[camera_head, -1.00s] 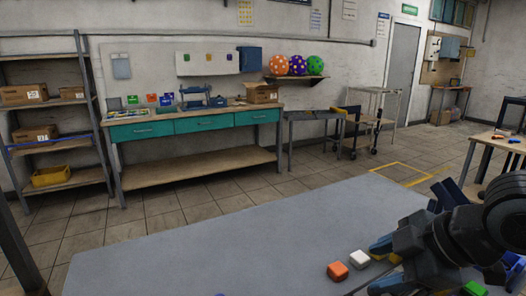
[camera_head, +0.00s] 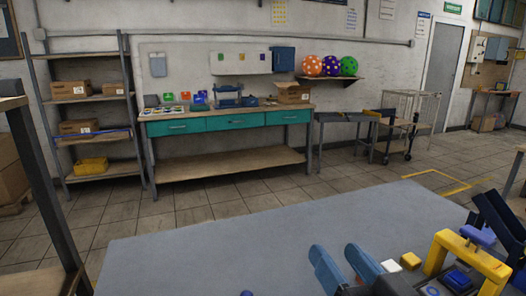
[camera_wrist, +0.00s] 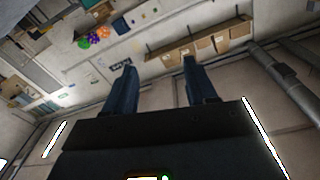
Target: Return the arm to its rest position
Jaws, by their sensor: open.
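My gripper (camera_head: 345,264) is at the bottom of the head view, over the near part of the grey table (camera_head: 200,245). Its two blue fingers stand apart with nothing between them. In the wrist view my gripper (camera_wrist: 158,80) also shows open and empty, its fingers pointing toward the far wall and shelves, seen tilted. Most of my arm is out of view in the head view.
A yellow frame-like device (camera_head: 470,258), a white block (camera_head: 390,266) and a yellow block (camera_head: 410,261) are on the table right of my gripper.

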